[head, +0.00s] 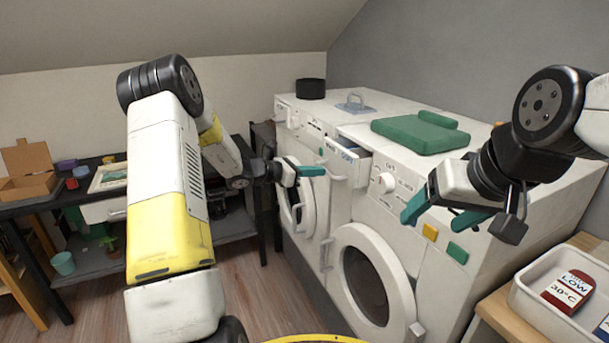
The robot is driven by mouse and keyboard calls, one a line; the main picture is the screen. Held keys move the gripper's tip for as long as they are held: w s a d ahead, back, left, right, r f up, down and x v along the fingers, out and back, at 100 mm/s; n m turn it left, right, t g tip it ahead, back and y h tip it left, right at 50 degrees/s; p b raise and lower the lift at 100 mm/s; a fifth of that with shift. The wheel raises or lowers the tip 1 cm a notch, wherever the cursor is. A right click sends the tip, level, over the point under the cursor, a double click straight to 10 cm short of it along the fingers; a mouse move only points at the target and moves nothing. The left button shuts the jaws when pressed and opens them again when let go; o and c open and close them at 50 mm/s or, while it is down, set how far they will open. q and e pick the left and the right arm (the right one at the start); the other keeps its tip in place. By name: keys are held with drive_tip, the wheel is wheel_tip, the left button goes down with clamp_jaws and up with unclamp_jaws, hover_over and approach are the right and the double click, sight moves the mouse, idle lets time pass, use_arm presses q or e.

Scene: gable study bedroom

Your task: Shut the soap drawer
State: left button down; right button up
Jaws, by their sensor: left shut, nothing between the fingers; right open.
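The white soap drawer (353,171) sticks out of the upper left front of the nearer washing machine (420,187). Its open top shows, with blue markings inside, and a handle is on its front. My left gripper (318,171), with teal fingertips, is shut and empty just left of the drawer front, pointing toward it. I cannot tell whether the tips touch the drawer. My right gripper (432,216) is open and empty in front of the right part of the same machine, to the right of the drawer.
The nearer machine's round door (366,280) is below the drawer. A second machine (291,128) stands beyond it. A white tray (520,292) is at lower right; a dark shelf table (95,268) is at left.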

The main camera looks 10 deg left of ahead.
sight(337, 167)
use_arm(q)
drive_tip(key=x, duration=0.2)
drive_tip(key=r+x, duration=0.1)
drive_tip(key=x, duration=0.1)
drive_tip(key=shift+w+d+f, duration=0.15)
drive_tip(key=shift+w+d, duration=0.05)
drive_tip(key=shift+d, duration=0.35)
drive_tip(key=shift+r, duration=0.2)
